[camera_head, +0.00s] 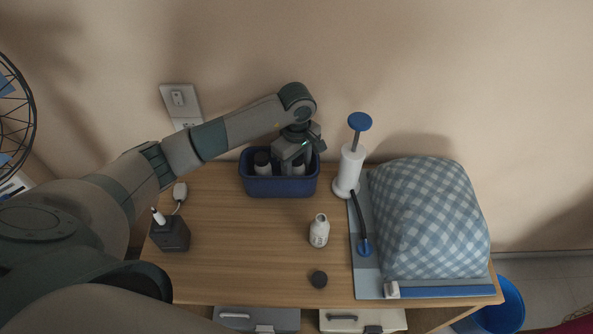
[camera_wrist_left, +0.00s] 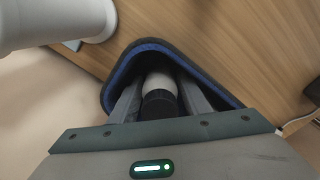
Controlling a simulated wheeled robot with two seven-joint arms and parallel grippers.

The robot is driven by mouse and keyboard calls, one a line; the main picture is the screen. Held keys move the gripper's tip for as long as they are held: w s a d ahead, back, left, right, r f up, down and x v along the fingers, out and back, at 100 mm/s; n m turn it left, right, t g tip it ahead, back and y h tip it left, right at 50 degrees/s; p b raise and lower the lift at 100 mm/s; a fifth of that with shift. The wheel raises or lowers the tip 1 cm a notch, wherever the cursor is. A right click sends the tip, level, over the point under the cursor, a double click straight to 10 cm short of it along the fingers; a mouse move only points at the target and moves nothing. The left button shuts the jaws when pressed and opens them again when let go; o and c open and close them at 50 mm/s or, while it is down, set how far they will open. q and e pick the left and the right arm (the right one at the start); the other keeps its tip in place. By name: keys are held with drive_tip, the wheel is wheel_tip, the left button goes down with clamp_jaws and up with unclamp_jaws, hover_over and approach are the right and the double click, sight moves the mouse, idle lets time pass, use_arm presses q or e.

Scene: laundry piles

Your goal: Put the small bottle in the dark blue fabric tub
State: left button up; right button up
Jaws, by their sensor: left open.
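The dark blue fabric tub (camera_head: 280,187) stands at the back of the wooden table, against the wall. Inside it, a white bottle with a black cap (camera_head: 262,162) is at the left, and a second bottle (camera_head: 298,164) is at the right, partly hidden by my gripper. My left gripper (camera_head: 294,163) points down into the tub. In the left wrist view its open fingers (camera_wrist_left: 160,100) stand on either side of a dark-capped white bottle (camera_wrist_left: 158,104), inside the tub's rim (camera_wrist_left: 150,44). A small white bottle without a cap (camera_head: 319,231) stands on the table in front of the tub.
A round black cap (camera_head: 319,279) lies near the front edge. A white cylinder with a blue knob (camera_head: 350,168) stands right of the tub. A dark grey box (camera_head: 170,234) is at the left.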

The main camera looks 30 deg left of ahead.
drive_tip(key=shift+r, duration=0.1)
use_arm(q)
drive_tip(key=shift+r, duration=0.35)
wheel_tip(320, 180, up, 8)
drive_tip(key=b, duration=0.3)
drive_tip(key=shift+w, duration=0.1)
wheel_tip(320, 180, up, 3)
drive_tip(key=shift+r+b, duration=0.1)
drive_tip(key=shift+b, duration=0.4)
drive_tip(key=shift+r, duration=0.2)
use_arm(e)
drive_tip(key=shift+t, duration=0.7)
drive_tip(key=w+f, duration=0.1)
drive_tip(key=w+a+f, duration=0.1)
drive_tip(key=w, duration=0.1)
drive_tip(key=w+a+f, duration=0.1)
drive_tip(key=shift+w, duration=0.35)
drive_tip(key=shift+d, duration=0.1)
